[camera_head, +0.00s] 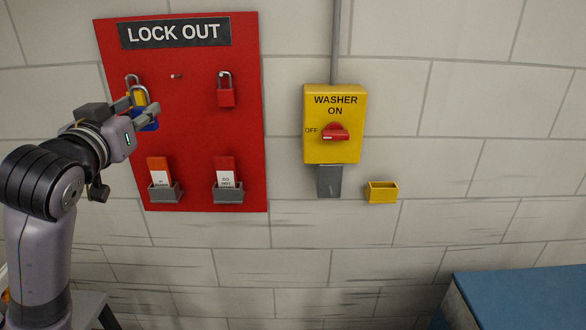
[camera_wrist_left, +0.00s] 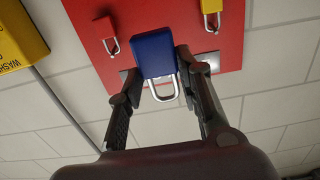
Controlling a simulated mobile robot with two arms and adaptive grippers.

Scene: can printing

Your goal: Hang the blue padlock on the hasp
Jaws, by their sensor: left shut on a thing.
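My left gripper (camera_head: 139,110) is in front of the left part of the red lockout board. It is shut on the blue padlock (camera_head: 149,126), which partly hides the yellow padlock (camera_head: 141,97) behind it. In the left wrist view the blue padlock (camera_wrist_left: 154,53) sits between my two fingers (camera_wrist_left: 160,68), its silver shackle pointing down in the picture. I cannot make out a hasp clearly; the yellow washer switch box (camera_head: 318,152) with its red handle (camera_head: 336,134) is on the wall to the right. My right gripper is not in view.
A red padlock (camera_head: 226,95) hangs on the red lockout board (camera_head: 198,130). Grey tag holders (camera_head: 228,195) sit along its bottom. A small yellow bin (camera_head: 382,193) is on the wall, and a blue-topped surface (camera_head: 525,295) at lower right. Wall between board and switch is clear.

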